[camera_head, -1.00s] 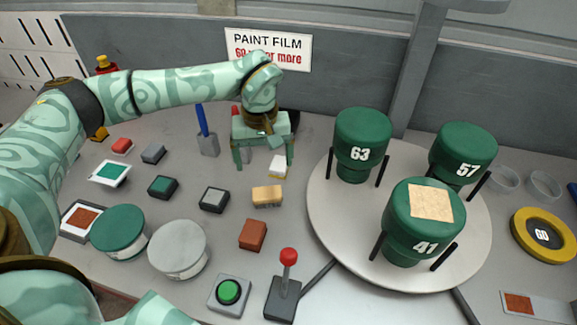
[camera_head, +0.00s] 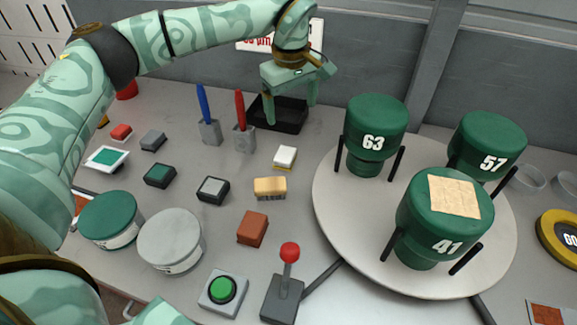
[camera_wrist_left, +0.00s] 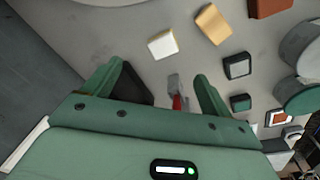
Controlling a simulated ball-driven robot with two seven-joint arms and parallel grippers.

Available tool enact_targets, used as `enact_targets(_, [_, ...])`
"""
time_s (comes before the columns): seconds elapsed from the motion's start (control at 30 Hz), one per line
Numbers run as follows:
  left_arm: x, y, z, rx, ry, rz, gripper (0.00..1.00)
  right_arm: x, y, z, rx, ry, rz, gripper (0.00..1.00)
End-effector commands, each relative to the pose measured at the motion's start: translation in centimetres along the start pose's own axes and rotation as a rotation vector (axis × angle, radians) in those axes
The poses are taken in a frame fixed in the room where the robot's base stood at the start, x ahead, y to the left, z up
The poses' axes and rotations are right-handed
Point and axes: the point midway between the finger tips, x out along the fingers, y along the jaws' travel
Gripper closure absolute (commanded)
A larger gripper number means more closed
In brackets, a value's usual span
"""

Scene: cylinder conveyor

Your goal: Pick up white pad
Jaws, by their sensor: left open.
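The white pad (camera_head: 285,156), a small white block with a yellow lower edge, lies on the table left of the round turntable. It also shows in the left wrist view (camera_wrist_left: 162,43), ahead of the fingers. My left gripper (camera_head: 290,110) is open and empty, raised behind the pad near the black tray. In the left wrist view its two fingers (camera_wrist_left: 160,75) are spread wide, with the pad beyond the fingertips and apart from them. My right gripper is not in view.
A tan block (camera_head: 270,188) lies just in front of the pad. Holders with a red-handled tool (camera_head: 240,110) and a blue-handled tool (camera_head: 203,105) stand to its left. The black tray (camera_head: 293,115) is behind. The turntable (camera_head: 330,225) carries green cylinders to the right.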

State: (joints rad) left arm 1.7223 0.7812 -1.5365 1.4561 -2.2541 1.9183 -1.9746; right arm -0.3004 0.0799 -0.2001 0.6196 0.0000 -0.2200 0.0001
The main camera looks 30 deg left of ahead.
Motion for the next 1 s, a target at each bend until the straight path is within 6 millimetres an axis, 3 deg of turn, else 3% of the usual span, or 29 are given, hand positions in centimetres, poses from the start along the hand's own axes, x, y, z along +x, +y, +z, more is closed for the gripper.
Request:
enact_targets(0.03, [0.7,0.6,-0.9,-0.164,-0.007,-0.019,0.15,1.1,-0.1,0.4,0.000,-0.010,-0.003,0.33])
enact_targets(0.1, [0.3,0.7,-1.8,-0.386,-0.020,-0.046,0.15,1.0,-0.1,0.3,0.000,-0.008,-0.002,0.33])
enact_targets(0.27, [0.4,0.1,-2.2,-0.661,-0.041,-0.085,0.15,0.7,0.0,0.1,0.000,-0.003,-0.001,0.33])
enact_targets(0.37, [1.8,0.0,-2.1,-0.698,-0.040,-0.091,0.15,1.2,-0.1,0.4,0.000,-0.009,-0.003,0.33])
enact_targets(0.7, [9.9,-0.6,-1.6,-0.694,-0.040,-0.091,0.15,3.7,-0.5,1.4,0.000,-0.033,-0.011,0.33])
enact_targets(1.0, [12.2,-0.7,-1.6,-0.694,-0.040,-0.088,0.15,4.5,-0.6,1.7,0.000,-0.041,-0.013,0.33])
